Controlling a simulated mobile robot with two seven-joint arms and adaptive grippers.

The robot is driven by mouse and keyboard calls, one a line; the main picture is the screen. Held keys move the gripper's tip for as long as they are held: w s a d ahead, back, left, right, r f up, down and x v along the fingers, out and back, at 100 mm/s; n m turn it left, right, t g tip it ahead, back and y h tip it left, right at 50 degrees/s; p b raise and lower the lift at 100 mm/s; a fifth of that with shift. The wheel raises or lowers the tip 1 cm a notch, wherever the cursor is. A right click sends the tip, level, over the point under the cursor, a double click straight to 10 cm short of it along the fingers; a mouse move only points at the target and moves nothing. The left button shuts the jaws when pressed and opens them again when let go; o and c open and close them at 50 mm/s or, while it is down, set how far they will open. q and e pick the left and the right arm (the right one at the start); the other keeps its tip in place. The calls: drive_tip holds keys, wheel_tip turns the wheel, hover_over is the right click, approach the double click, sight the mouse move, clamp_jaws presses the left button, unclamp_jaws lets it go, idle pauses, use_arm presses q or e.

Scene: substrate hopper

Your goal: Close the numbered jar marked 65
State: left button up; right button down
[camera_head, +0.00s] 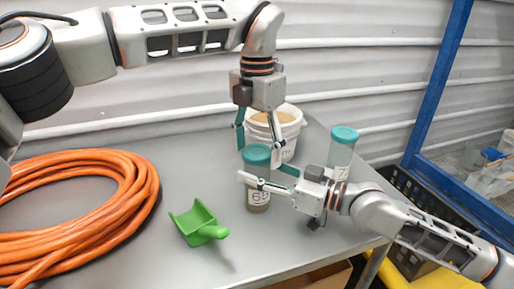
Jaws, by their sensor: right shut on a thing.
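The jar (258,190) with a white label that seems to read 65 stands upright on the grey table, with brown contents. A teal lid (257,154) sits on its mouth; I cannot tell whether it is fully tightened. My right gripper (264,180) comes from the right and is shut on the jar's body, below the lid. My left gripper (258,143) points down from above, open, with its fingertips on either side of the lid's top. I see no clear contact between them and the lid.
A second teal-lidded jar (342,152) stands behind my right gripper. A white bucket (291,119) of brown substrate is behind the marked jar. A green scoop (199,222) lies in front left, and a coiled orange hose (135,190) lies far left. Bare table lies between them.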

use_arm(q)
wheel_tip(320, 180, up, 12)
idle(0.5)
use_arm(e)
drive_tip(key=c, duration=1.1)
unclamp_jaws()
drive_tip(key=v, duration=1.2)
drive_tip(key=shift+r, duration=0.1)
